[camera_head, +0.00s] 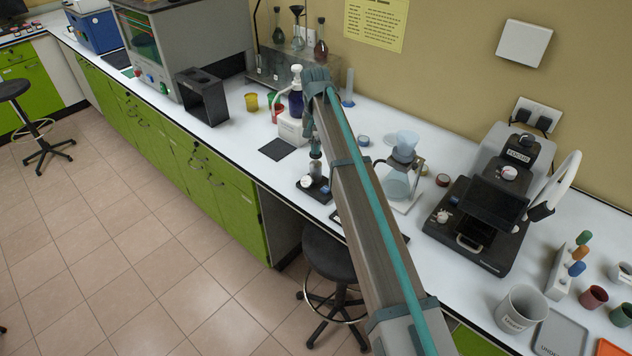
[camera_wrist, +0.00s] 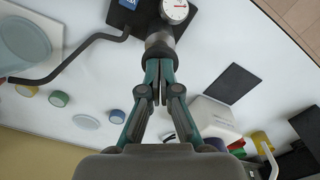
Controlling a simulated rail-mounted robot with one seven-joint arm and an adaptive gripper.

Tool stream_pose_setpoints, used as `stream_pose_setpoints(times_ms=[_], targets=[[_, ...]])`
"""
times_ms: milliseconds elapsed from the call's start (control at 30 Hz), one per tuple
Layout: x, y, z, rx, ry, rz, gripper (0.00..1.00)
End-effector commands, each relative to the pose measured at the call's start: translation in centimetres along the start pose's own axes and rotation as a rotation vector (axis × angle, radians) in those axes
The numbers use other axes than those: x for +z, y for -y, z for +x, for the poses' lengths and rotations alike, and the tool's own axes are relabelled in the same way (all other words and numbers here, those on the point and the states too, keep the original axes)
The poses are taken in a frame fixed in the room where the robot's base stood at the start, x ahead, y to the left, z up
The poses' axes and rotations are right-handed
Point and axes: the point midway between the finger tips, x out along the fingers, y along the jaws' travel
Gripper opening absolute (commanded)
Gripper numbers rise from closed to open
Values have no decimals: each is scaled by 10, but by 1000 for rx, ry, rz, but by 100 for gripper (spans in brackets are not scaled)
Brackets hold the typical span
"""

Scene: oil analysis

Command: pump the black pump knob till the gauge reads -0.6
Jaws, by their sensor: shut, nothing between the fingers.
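The pump stands on a small black base (camera_head: 325,188) on the white bench, with a round white gauge (camera_head: 306,181) on its front left. The gauge also shows at the top of the wrist view (camera_wrist: 175,10); its needle is too small to read. My gripper (camera_head: 315,150) is upright directly above the pump. In the wrist view my gripper (camera_wrist: 160,68) is shut and empty, its fingertips at the top of the dark pump column (camera_wrist: 159,44). The black knob is not clearly distinguishable there, and I cannot tell whether the fingertips touch it.
A black bent tube (camera_wrist: 65,68) runs from the pump towards a glass flask (camera_head: 398,182) on the right. A white box (camera_head: 290,130) and a dark flat pad (camera_head: 277,149) lie to the left. A black microscope-like instrument (camera_head: 480,215) stands further right. A stool (camera_head: 328,255) is below the bench.

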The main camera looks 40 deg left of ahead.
Motion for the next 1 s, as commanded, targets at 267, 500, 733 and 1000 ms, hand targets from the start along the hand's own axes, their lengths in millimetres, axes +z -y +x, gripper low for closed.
stream_pose_setpoints(times_ms=[267, 500, 733, 1000], targets=[[0, 0, 13, 0, 0, 0, 0], [0, 0, 25, 0, 0, 0, 0], [0, 0, 25, 0, 0, 0, 0], [0, 0, 13, 0, 0, 0, 0]])
